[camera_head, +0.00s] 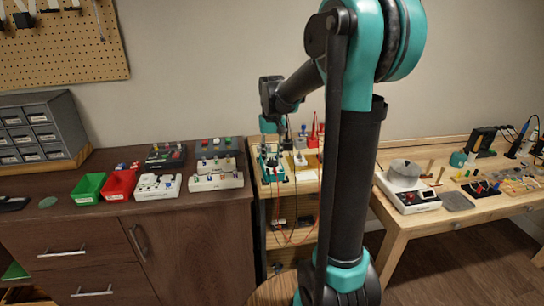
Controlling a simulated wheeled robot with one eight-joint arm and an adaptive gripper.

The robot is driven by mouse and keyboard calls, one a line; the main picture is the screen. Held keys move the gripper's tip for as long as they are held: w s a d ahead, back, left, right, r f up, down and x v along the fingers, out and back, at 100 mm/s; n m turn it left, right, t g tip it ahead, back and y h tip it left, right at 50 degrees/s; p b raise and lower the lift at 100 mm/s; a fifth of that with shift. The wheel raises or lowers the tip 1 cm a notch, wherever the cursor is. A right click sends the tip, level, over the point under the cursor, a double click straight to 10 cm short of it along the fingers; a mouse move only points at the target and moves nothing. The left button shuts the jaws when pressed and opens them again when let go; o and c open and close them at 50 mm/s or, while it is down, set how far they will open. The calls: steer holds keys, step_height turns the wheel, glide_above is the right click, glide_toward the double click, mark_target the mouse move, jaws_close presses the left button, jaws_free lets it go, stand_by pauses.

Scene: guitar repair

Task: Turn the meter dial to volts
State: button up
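A small teal-and-dark device (272,172), which looks like the meter, sits on top of the narrow wooden stand in the middle of the picture. Its dial and markings are too small to read, and its upper part is partly hidden by my gripper. My gripper (271,142) points down just above or at this device; whether it touches the device cannot be told. The fingers are too small and dark to show whether they are open or shut. My own arm fills the middle of the picture.
The narrow wooden stand (306,176) also holds red and dark tools, and thin red leads hang down its front. On the left, a dark cabinet (110,232) bears green and red bins and several switch boxes. A wooden workbench (405,222) with electronics stands right.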

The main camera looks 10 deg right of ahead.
steer(key=shift+c, duration=0.6)
jaws_close()
steer(key=shift+m, duration=3.3)
steer(key=shift+o, duration=0.6)
jaws_free()
